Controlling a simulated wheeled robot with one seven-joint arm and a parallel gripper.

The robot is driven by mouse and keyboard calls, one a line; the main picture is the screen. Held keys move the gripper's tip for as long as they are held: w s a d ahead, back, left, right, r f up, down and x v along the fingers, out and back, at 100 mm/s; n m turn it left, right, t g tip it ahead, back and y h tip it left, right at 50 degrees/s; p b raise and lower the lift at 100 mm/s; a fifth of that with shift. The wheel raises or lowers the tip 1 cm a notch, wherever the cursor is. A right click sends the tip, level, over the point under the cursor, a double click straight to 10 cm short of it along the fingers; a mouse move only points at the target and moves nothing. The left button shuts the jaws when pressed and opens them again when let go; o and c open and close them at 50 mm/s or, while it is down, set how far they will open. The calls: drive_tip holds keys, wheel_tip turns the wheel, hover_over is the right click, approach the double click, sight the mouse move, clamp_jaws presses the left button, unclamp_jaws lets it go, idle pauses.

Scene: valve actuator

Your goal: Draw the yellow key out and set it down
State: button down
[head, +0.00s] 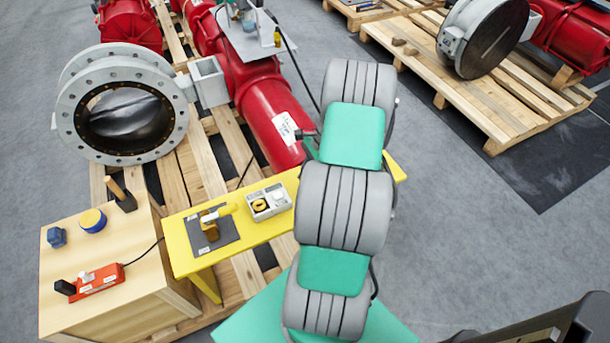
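A yellow key-like piece (222,211) lies against a small brass-brown block (210,230) on a dark grey mat (228,238). The mat is on the left part of the yellow bench (182,255). At this size I cannot tell how deep the yellow piece sits in the block. My own grey and green arm fills the middle of the head view, to the right of the block. My gripper does not show.
A pale tray (254,214) with small parts stands right of the mat. Red actuators (275,125) lie on pallets behind.

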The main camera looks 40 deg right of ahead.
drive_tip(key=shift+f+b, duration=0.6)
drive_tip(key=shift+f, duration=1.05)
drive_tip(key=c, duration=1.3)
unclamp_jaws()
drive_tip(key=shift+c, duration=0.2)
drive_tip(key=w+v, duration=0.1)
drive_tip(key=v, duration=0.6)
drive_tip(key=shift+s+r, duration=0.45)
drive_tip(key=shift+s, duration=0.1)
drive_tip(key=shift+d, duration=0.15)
